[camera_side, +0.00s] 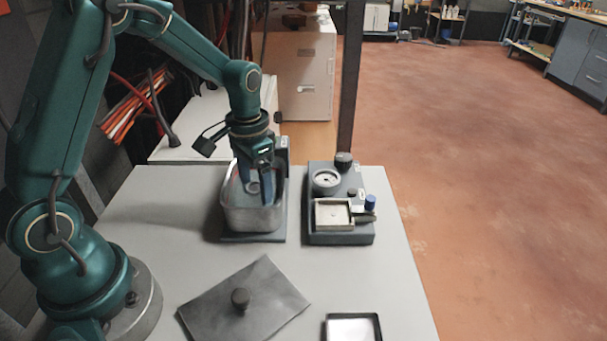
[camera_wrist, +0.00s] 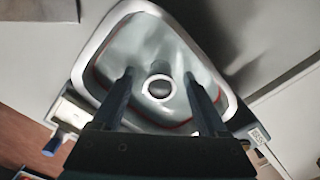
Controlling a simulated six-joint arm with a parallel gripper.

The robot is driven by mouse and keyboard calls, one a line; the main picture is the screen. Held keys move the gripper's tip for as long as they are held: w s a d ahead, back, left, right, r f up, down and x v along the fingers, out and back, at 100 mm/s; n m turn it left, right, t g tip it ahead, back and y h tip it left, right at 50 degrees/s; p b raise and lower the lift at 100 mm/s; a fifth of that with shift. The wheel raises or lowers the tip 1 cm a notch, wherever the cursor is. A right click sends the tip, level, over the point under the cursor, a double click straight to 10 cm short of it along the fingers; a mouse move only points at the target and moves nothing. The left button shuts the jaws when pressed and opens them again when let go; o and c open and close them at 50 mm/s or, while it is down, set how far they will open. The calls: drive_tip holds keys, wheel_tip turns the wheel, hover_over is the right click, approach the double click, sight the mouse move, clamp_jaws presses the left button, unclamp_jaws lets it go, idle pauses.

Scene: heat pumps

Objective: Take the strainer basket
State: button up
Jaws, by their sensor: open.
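A metal tub (camera_side: 232,214) stands on a dark base near the back of the table. In the wrist view the same tub (camera_wrist: 96,37) shows a grey-green inside with a red line along its wall. A small round pale ring with a dark centre (camera_wrist: 160,88) is inside the tub; it may be part of the strainer basket, but I cannot tell. My gripper (camera_side: 254,192) points down into the tub. In the wrist view its open fingers (camera_wrist: 158,75) stand either side of the ring, with gaps to it. How deep the fingertips are is unclear.
A dark device (camera_side: 350,238) with a round port, a pale square tray and a blue knob stands right of the tub. A grey lid with a black knob (camera_side: 240,298) lies in front. A black-rimmed tray (camera_side: 353,318) is at the front edge. The table between is clear.

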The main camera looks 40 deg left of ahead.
clamp_jaws()
